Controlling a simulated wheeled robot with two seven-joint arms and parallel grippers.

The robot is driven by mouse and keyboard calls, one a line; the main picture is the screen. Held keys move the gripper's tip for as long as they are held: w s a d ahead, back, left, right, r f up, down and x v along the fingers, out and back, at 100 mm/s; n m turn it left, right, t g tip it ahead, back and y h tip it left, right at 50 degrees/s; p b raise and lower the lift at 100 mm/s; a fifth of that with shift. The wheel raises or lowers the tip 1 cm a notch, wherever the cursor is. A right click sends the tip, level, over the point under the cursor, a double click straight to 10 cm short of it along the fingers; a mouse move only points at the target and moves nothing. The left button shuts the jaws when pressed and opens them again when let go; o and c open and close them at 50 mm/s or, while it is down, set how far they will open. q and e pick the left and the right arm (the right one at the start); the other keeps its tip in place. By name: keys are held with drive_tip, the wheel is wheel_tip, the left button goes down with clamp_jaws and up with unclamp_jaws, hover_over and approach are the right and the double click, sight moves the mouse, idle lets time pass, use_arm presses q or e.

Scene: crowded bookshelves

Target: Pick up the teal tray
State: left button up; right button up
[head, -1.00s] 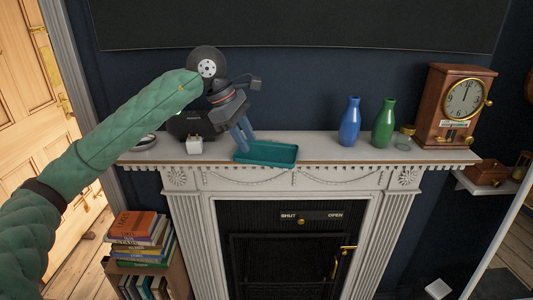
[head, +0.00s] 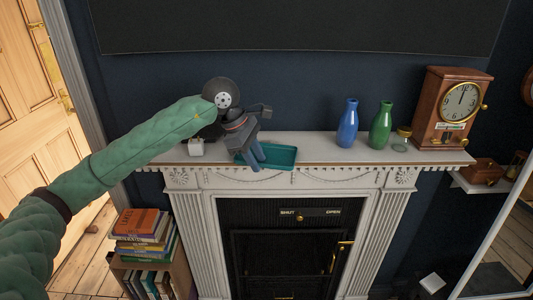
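The teal tray (head: 283,155) lies flat on the white mantelpiece, near its front edge and left of the middle. My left gripper (head: 257,163) is over the left part of the tray, pointing down, with its two blue-grey fingers a little apart. One finger shows in front of the tray's front edge. The fingers and wrist hide part of the tray's left side. I cannot tell whether the fingers touch the tray. My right gripper is not in view.
A blue vase (head: 347,125), a green vase (head: 381,127), a small jar (head: 401,141) and a wooden clock (head: 449,108) stand to the right on the mantelpiece (head: 322,155). The mantel between tray and blue vase is clear.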

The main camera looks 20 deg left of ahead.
use_arm(q)
clamp_jaws()
idle(0.5)
